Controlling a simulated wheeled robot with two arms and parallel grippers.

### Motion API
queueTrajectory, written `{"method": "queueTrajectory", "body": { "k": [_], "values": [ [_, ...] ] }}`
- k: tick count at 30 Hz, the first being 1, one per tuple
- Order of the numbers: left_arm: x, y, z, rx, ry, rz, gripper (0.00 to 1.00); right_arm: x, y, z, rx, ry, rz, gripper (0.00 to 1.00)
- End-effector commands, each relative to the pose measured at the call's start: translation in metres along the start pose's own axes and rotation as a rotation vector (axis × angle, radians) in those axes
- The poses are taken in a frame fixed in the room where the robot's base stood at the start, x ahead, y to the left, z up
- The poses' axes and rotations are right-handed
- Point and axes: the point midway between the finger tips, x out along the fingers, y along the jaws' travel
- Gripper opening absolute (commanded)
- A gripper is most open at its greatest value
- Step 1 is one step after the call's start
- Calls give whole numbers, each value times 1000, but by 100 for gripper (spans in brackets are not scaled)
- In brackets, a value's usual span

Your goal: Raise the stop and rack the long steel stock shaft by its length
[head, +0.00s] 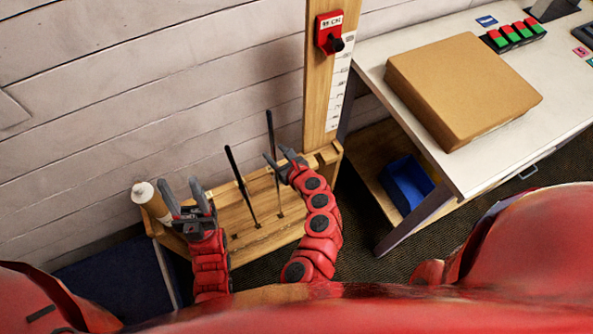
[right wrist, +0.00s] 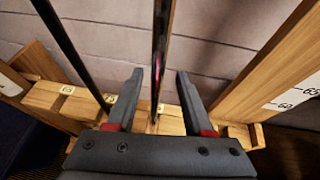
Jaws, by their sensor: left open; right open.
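Two dark, slim shafts stand in the wooden rack (head: 262,243): a left shaft (head: 240,180) and a right shaft (head: 270,128). I cannot tell which is steel. The red stop (head: 328,33) with a black knob sits high on the wooden post (head: 319,95). My right gripper (head: 277,158) is open at the right shaft. In the right wrist view that shaft (right wrist: 161,50) shows between the open fingers (right wrist: 159,82); I cannot tell whether it touches them. The left shaft (right wrist: 68,45) stands outside them. My left gripper (head: 180,187) is open and empty near the rack's left end.
A white scale strip (head: 339,90) runs down the post. At right, a workbench (head: 374,51) holds a cardboard box (head: 462,85) and red-green buttons (head: 515,33). A blue bin (head: 406,183) sits below.

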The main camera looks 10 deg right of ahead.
Motion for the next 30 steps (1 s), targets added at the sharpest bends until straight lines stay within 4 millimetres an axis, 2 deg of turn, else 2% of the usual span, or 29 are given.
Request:
{"method": "queueTrajectory", "body": {
  "k": [9,18,24,30],
  "values": [
    [-1,0,0,0,0,0,50,-61,0,-2,2,3,-1,52],
    [8,0,-1,0,0,0,50,-120,0,-1,-1,5,-1,52],
    [11,0,-2,0,0,0,50,-142,1,0,0,2,2,52],
    [11,0,-2,0,0,0,50,-147,0,0,0,0,0,52]
  ]
}}
